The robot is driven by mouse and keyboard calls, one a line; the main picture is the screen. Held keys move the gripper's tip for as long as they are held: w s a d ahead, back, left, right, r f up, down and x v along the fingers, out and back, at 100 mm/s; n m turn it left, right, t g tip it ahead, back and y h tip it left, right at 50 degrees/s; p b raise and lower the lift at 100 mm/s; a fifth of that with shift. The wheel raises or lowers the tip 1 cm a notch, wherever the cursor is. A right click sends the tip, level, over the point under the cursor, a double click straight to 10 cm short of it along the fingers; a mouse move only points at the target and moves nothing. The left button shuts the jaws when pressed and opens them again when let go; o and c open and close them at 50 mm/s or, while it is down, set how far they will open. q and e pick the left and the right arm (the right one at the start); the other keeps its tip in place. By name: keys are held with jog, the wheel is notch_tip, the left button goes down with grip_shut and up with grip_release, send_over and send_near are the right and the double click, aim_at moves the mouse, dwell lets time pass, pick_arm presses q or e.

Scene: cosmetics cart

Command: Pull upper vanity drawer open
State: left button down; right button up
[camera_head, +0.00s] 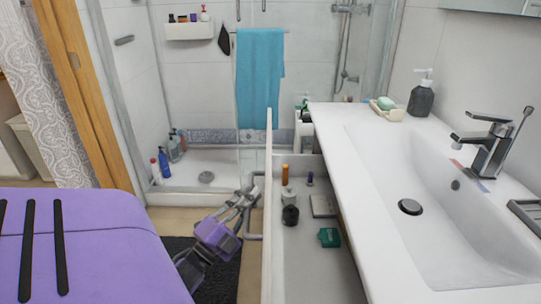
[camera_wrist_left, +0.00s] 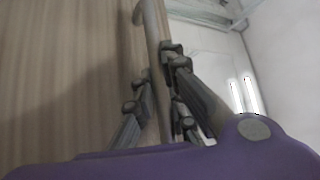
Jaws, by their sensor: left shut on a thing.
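The upper vanity drawer (camera_head: 338,262) stands out from under the white washbasin, with its inside showing. Its front panel (camera_head: 267,150) is seen edge-on in the head view and as wood grain in the left wrist view (camera_wrist_left: 70,60). A grey bar handle (camera_head: 256,176) is on the panel's outer side. My left gripper (camera_head: 246,197) is shut on this handle. In the left wrist view its fingers lie on both sides of the bar (camera_wrist_left: 150,32). My right gripper is not in view.
The drawer holds an orange-capped bottle (camera_head: 285,174), a black jar (camera_head: 290,215), a green box (camera_head: 329,237) and other small items. The basin (camera_head: 440,215) overhangs the drawer's right side. A dark mat (camera_head: 218,270) lies on the floor below my gripper.

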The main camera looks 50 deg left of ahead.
pick_arm(q)
jog(key=s+a, duration=1.1)
jog(key=s, duration=0.2)
jog(key=shift+f+b, duration=0.15)
jog(key=shift+b, duration=0.3)
jog(key=c, duration=2)
grip_release()
jog(key=shift+c, duration=0.2)
jog(key=v, duration=1.2)
